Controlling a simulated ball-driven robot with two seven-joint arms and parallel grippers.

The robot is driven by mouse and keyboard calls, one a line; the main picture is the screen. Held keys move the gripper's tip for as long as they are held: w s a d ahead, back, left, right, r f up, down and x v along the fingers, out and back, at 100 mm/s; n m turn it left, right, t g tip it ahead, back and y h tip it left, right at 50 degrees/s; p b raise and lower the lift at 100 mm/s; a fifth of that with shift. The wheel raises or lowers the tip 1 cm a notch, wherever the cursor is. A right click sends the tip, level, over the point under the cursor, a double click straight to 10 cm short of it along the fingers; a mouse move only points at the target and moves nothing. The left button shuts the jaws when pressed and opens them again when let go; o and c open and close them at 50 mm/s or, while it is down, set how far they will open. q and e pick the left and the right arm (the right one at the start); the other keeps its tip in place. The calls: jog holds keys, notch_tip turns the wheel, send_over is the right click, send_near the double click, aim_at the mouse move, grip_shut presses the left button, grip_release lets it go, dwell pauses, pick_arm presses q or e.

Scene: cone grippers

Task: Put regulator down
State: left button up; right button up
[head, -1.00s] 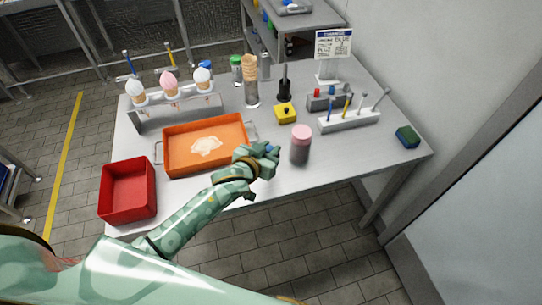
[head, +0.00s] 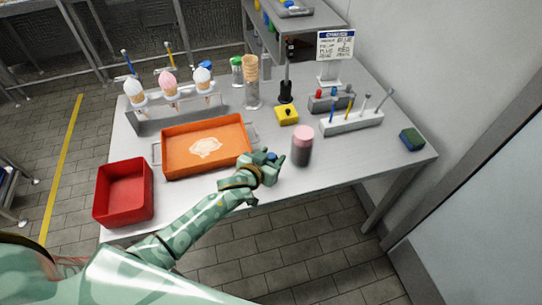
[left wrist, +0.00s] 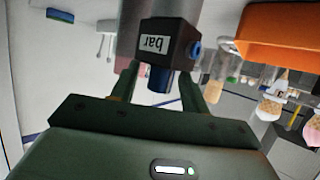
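The regulator (left wrist: 178,43) is a dark block with a white "bar" label and a blue part below, in the left wrist view. It sits between the fingers of my left gripper (left wrist: 157,88), which appear closed on its sides. In the head view my left gripper (head: 273,165) is at the table's front edge, just left of the pink-lidded jar. A bit of blue from the regulator (head: 271,156) shows at its fingers; the rest is hidden. I cannot tell whether the regulator touches the table (head: 345,165). My right gripper is out of view.
The pink-lidded jar (head: 302,148) stands close to the right. An orange tray (head: 175,173) and red bin (head: 122,215) lie left. Behind are a yellow block (head: 287,116), a cone stack (head: 251,70) and tool racks (head: 352,124). The front right tabletop is clear.

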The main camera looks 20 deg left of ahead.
pick_arm(q)
jog(key=shift+s+r, duration=0.25)
jog(key=shift+r, duration=0.1)
jog(key=p+v, duration=0.3)
jog(key=v, duration=0.8)
jog(key=shift+s, duration=0.2)
jog(key=shift+r, duration=0.15)
jog(key=s+a+f+m+g+y, duration=0.15)
jog(key=s+f+g, duration=0.25)
jog(key=s+f, duration=0.7)
jog(key=s+a+f+g, duration=0.25)
jog(key=s+f, duration=0.45)
jog(key=f, duration=0.8)
jog(key=s+a+f+g, duration=0.1)
jog(key=s+f, duration=0.3)
jog(key=s, duration=0.6)
jog(key=s+a+f+g+y, duration=0.1)
jog(key=s+f+g, duration=0.3)
jog(key=s, duration=0.7)
jog(key=shift+a+f+g, duration=0.3)
jog(key=shift+a+g, duration=0.05)
jog(key=shift+a, duration=0.1)
